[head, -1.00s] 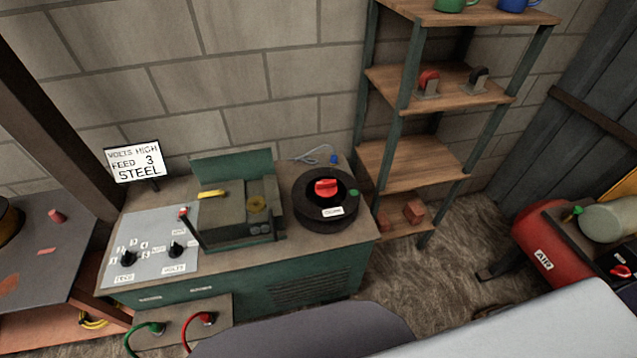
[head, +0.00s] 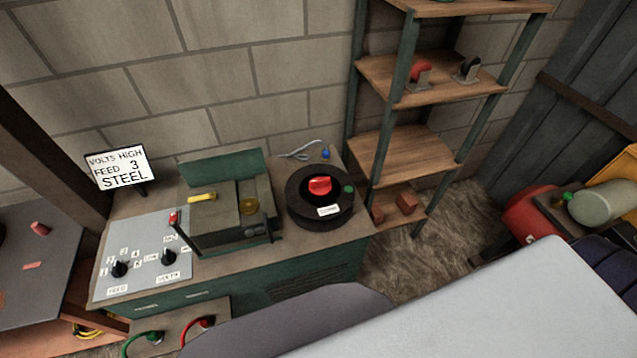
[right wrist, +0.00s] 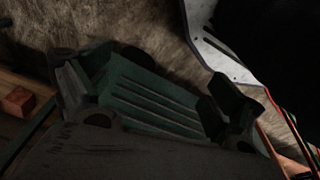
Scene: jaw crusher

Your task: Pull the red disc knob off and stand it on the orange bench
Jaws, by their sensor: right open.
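A red knob (head: 320,186) sits upright at the centre of a round black drum on the bench in the head view. Another red disc-like piece (head: 420,73) stands on a small holder on the shelf. I cannot tell for sure which of them is the red disc knob. A dark-topped bench with orange-brown lower parts (head: 62,316) is at the left edge; I cannot tell if it is the orange bench. My right gripper (right wrist: 155,108) is open and empty in the right wrist view, in front of a dark green slatted surface. My left gripper is out of sight.
A red tank (head: 528,215) is at the right. Large grey surfaces cover the lower head view.

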